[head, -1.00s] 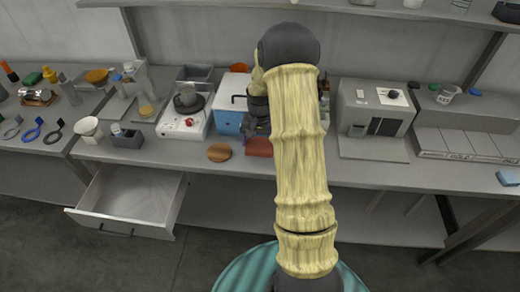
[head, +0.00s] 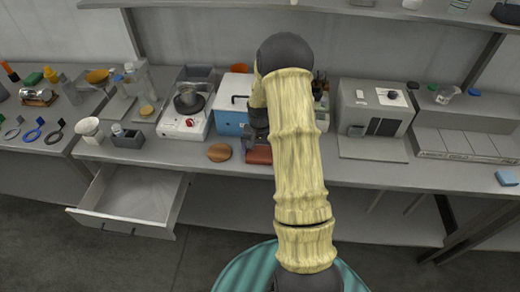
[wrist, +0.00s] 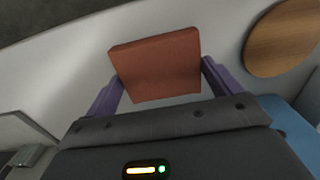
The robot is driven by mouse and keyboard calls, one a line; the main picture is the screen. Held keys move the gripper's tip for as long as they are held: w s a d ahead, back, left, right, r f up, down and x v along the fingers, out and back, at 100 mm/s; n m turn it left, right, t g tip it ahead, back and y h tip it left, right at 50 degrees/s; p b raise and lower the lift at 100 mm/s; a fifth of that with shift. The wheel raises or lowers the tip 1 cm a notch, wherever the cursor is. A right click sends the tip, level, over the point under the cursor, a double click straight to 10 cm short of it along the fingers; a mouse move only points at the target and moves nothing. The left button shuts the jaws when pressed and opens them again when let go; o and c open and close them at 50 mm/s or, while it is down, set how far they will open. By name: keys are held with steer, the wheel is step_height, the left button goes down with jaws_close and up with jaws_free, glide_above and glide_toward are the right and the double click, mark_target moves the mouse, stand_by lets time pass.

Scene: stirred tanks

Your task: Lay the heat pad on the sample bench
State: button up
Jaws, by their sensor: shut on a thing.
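The heat pad, a flat reddish-brown square (head: 259,155), is at the front part of the grey sample bench (head: 330,173), just right of a round wooden disc. In the wrist view the pad (wrist: 158,65) sits between two purple fingers, one at each side edge. My gripper (wrist: 160,84) is shut on it. In the head view my gripper (head: 257,134) is partly hidden behind my arm, in front of the blue-and-white box. I cannot tell whether the pad touches the bench top or is just above it.
The round wooden disc (head: 219,152) lies close left of the pad. The blue-and-white box (head: 231,117) stands behind, with a white hotplate (head: 184,123) to its left. A grey machine (head: 372,120) stands to the right. An open drawer (head: 133,198) juts out below left.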

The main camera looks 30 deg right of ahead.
mark_target(260, 152)
steer(key=o, duration=0.7)
steer(key=shift+f, duration=0.1)
step_height(260, 152, up, 12)
steer(key=b, duration=0.1)
steer(key=shift+b, duration=0.35)
steer(key=s+a+r+n+t, duration=0.2)
steer(key=s+a+r+n, duration=0.2)
steer(key=s+a, duration=1.1)
steer(key=s+n, duration=0.2)
steer(key=s, duration=0.2)
steer(key=shift+a+n+t, duration=0.3)
steer(key=shift+n, duration=0.1)
